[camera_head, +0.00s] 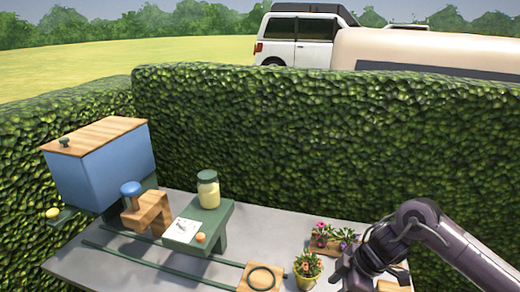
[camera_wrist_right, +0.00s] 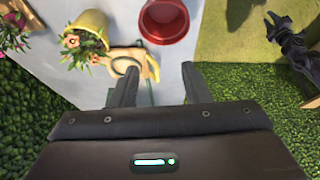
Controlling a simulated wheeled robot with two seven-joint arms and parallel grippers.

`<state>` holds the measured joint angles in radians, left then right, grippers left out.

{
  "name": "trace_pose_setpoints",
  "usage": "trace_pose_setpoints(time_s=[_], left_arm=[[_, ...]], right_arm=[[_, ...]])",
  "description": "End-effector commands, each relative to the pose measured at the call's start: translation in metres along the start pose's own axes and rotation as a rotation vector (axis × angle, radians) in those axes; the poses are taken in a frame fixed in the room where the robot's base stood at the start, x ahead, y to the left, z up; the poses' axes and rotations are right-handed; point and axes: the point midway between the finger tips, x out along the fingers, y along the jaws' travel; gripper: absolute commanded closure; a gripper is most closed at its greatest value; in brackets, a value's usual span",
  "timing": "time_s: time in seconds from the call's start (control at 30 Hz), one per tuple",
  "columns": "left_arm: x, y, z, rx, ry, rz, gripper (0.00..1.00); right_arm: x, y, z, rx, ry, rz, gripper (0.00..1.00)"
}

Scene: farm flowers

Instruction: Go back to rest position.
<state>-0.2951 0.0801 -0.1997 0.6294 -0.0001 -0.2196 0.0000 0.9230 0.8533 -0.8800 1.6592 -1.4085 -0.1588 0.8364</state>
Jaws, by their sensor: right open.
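My right gripper (camera_wrist_right: 160,78) is open in the right wrist view, with nothing between its two fingers. In the head view my right arm comes in from the right, with the right gripper (camera_head: 347,277) low at the picture's bottom edge, just right of the yellow flower pot (camera_head: 308,278). In the wrist view the yellow pot (camera_wrist_right: 89,24) and a red pot (camera_wrist_right: 164,20) lie beyond the fingers, apart from them. My left gripper does not show in the head view.
The grey table (camera_head: 85,262) holds a blue box with a wooden lid (camera_head: 105,165), a green stand (camera_head: 215,220) with a jar (camera_head: 208,190), a wooden block (camera_head: 150,212) and a flower tray (camera_head: 325,240). A hedge (camera_head: 300,140) stands behind. An unclear dark jointed part (camera_wrist_right: 290,38) shows at upper right in the wrist view.

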Motion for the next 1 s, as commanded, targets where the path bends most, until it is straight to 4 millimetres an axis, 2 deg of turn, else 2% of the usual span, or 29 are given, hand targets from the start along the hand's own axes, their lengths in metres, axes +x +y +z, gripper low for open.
trace_pose_setpoints(time_s=[0.27, 0.5, 0.63, 0.7, 0.77, 0.83, 1.0], left_arm=[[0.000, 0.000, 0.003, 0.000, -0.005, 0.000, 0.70], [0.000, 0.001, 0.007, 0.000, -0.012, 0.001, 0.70], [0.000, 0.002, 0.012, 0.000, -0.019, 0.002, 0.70], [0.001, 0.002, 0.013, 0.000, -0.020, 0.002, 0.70], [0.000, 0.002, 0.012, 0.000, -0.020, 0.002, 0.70], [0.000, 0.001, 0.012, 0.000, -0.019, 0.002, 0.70], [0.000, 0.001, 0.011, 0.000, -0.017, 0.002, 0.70]], right_arm=[[0.033, -0.015, -0.038, -0.082, 0.082, 0.072, 0.57], [0.060, -0.037, -0.089, -0.119, 0.201, 0.197, 0.57], [0.066, -0.053, -0.120, -0.074, 0.280, 0.303, 0.57], [0.062, -0.060, -0.131, -0.004, 0.314, 0.374, 0.57], [0.055, -0.065, -0.132, 0.080, 0.325, 0.431, 0.57], [0.046, -0.069, -0.123, 0.200, 0.313, 0.485, 0.57], [0.029, -0.086, -0.068, 0.513, 0.203, 0.540, 0.57]])
